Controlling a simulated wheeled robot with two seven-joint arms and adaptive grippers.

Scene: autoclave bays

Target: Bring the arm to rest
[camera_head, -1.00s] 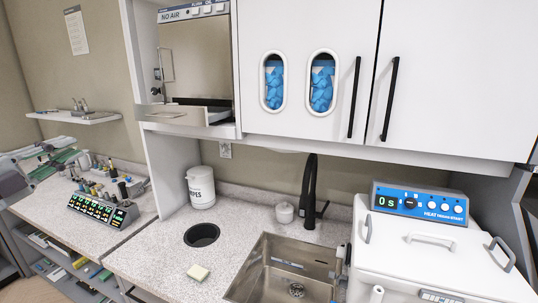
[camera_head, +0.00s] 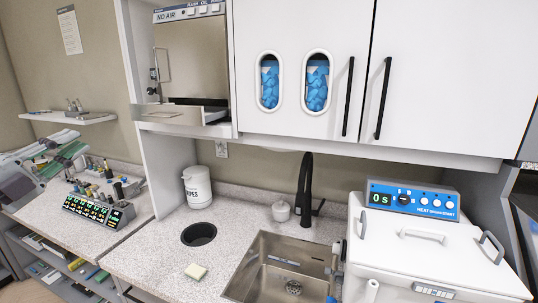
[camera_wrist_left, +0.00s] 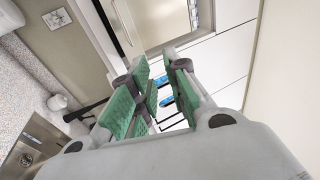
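My left gripper (camera_head: 62,158) is at the left edge of the head view, in front of the left counter. Its grey body and green finger pads show there. In the left wrist view, its green-padded fingers (camera_wrist_left: 165,88) stand apart with nothing between them. The white cabinet fronts and blue cabinet windows show through the gap. My right gripper is in neither view.
A device with lit displays (camera_head: 98,211) stands on the left counter. A white heat unit (camera_head: 425,250) stands at right, below white cabinets (camera_head: 450,75).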

